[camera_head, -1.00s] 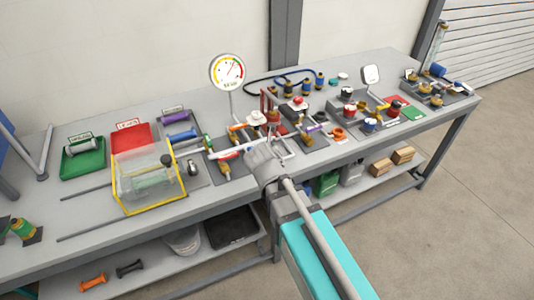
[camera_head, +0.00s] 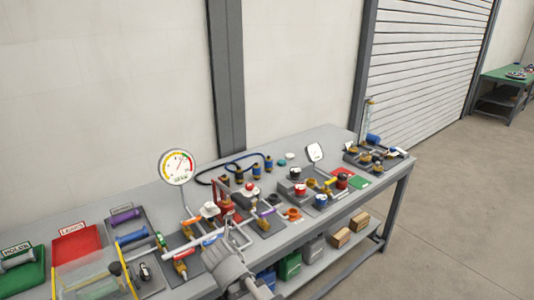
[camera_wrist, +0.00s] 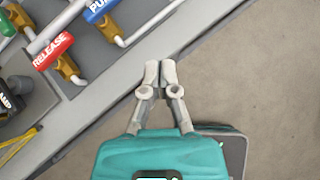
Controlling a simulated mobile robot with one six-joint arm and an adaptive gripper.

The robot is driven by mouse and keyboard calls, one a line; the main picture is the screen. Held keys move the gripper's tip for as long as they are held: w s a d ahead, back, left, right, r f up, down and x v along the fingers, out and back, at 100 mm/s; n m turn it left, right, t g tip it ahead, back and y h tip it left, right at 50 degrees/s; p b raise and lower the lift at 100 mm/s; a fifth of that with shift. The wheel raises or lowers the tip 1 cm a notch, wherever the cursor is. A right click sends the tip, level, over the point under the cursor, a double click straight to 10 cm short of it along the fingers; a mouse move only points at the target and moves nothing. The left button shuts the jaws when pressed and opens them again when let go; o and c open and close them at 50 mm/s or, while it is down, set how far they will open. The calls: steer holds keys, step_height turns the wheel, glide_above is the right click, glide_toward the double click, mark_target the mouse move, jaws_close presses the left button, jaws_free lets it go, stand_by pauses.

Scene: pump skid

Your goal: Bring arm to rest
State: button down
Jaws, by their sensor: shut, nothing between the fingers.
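My gripper (camera_wrist: 160,74) is shut and empty, its two pale fingertips together in the wrist view. There it shows against the floor, just off the bench's front edge, touching nothing. In the head view my gripper (camera_head: 236,230) shows in front of the pipework on the bench (camera_head: 325,225). The fingers are small there, and their gap from the pipes is hard to judge. Most of my arm is outside the head view.
In the wrist view a red RELEASE handle (camera_wrist: 52,50) and a blue handle (camera_wrist: 99,9) lie up and left of my fingers. A round gauge (camera_head: 176,168) stands on the bench. Concrete floor (camera_head: 455,220) is clear to the right.

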steer(key=s+d+f+n+g, duration=0.2)
steer(key=d+n+g, duration=0.2)
steer(key=d+n, duration=1.2)
steer(key=s+d+f+n+g, duration=0.3)
steer(key=d+n+g, duration=0.2)
steer(key=d+n, duration=1.2)
steer(key=shift+s+f+n+h, duration=0.2)
steer(key=shift+n+h, duration=0.2)
steer(key=shift+n, duration=0.6)
